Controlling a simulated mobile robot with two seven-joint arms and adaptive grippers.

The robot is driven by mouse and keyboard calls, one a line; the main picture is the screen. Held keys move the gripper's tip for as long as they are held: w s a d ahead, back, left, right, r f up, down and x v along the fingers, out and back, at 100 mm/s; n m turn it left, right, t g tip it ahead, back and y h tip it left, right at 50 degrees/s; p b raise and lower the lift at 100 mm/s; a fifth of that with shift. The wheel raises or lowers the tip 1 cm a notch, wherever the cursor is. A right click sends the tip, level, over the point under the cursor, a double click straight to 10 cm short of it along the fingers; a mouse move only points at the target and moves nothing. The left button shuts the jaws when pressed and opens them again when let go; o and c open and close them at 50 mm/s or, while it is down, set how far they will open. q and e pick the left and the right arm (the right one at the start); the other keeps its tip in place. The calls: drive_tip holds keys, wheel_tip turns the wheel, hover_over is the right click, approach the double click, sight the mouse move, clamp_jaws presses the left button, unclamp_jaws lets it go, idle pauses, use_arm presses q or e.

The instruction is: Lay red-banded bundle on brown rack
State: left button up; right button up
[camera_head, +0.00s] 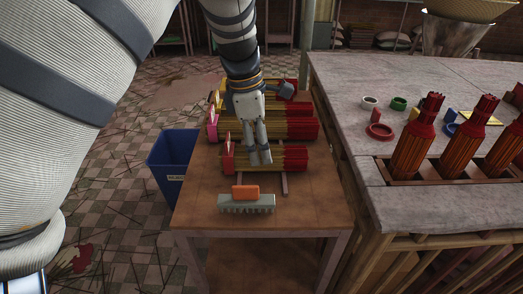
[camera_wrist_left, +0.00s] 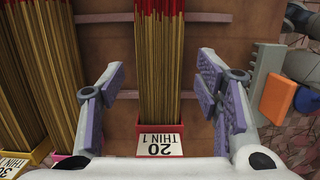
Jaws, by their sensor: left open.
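My left gripper (camera_head: 258,160) is open above the front incense bundle (camera_head: 295,158) on the brown side table (camera_head: 200,218). In the left wrist view its fingers (camera_wrist_left: 160,85) stand on either side of this bundle (camera_wrist_left: 160,50), apart from it. The bundle's tray has a label (camera_wrist_left: 160,145) reading "20 THIN 1". The bundle lies across thin brown rails (camera_wrist_left: 95,17), which also show in the head view (camera_head: 284,183). Upright red-topped bundles (camera_head: 413,145) stand in bench slots at right; which bundle is red-banded I cannot tell. My right gripper is out of view.
More bundles (camera_head: 300,128) lie behind the gripper. A grey toothed block (camera_head: 247,205) with an orange block (camera_head: 245,192) sits at the table front. A blue bin (camera_head: 170,168) stands left. Coloured rings, one red (camera_head: 380,131), lie on the grey bench (camera_head: 350,90).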

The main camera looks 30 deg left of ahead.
use_arm(q)
wheel_tip(320, 180, up, 10)
drive_tip(key=s+a, duration=0.1)
drive_tip(key=shift+a+f, duration=0.2)
drive_tip(key=shift+f, duration=0.05)
